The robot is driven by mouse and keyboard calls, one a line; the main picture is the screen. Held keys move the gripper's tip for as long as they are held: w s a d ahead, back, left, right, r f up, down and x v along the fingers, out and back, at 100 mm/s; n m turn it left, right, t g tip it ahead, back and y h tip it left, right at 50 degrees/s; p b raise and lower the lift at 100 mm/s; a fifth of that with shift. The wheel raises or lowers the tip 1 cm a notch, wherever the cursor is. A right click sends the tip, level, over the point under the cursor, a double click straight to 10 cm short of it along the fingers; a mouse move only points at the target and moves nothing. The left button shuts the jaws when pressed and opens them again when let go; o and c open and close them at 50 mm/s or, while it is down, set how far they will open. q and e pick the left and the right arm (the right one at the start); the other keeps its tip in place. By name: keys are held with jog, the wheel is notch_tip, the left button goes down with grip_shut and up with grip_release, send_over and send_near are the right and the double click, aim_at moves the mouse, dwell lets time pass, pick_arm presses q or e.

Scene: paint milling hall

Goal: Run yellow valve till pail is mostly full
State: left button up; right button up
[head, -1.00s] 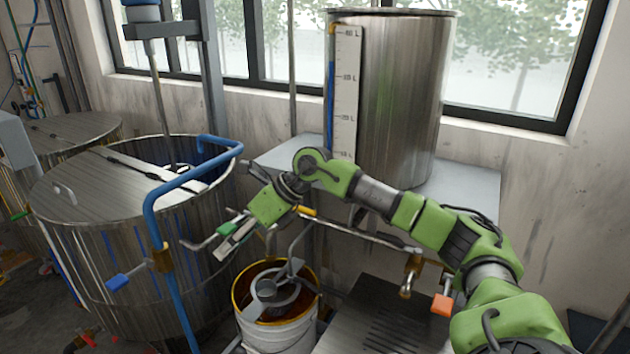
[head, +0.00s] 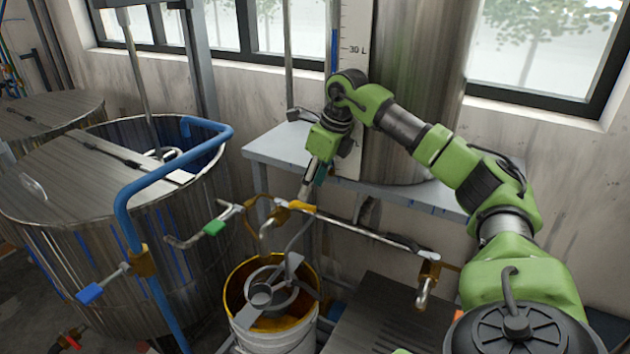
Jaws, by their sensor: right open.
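The yellow valve (head: 301,207) is on the pipe in front of the steel tank, its handle lying roughly along the pipe. Its brass spout (head: 267,229) points down above the pail. The white pail (head: 264,341) stands below, with a yellow-stained inner rim and a grey ring-shaped fitting over its mouth. Yellow-brown colour shows inside; the fill level and any stream are unclear. My right gripper (head: 312,184) is open and empty, pointing down just above the yellow handle; I cannot tell whether it touches. My left gripper is not in view.
The steel tank (head: 425,90) stands on a grey shelf (head: 275,147) with a litre scale (head: 352,95). A green-handled valve (head: 215,228) is left of the yellow one. A blue-handled valve (head: 90,293) and blue pipe (head: 135,235) stand before the mixing vat (head: 70,225).

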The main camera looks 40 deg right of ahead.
aim_at(305, 204)
jog(key=x, duration=0.2)
jog(key=b+x, duration=0.1)
jog(key=shift+w+d+r, duration=0.1)
jog(key=shift+w+d, duration=0.05)
jog(key=shift+d, duration=0.15)
jog(key=shift+w+a+f+b, duration=0.15)
jog(key=shift+f+b, duration=0.5)
jog(key=shift+f, duration=0.05)
jog(key=shift+a+f, duration=0.1)
jog(key=shift+f, duration=0.15)
jog(key=shift+b+x, duration=0.75)
jog(key=shift+x, duration=1.15)
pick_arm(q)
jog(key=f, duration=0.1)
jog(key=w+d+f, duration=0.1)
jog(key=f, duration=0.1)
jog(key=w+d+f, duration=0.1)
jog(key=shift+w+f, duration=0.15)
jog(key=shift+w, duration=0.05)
pick_arm(e)
jog(key=shift+w+f, duration=0.15)
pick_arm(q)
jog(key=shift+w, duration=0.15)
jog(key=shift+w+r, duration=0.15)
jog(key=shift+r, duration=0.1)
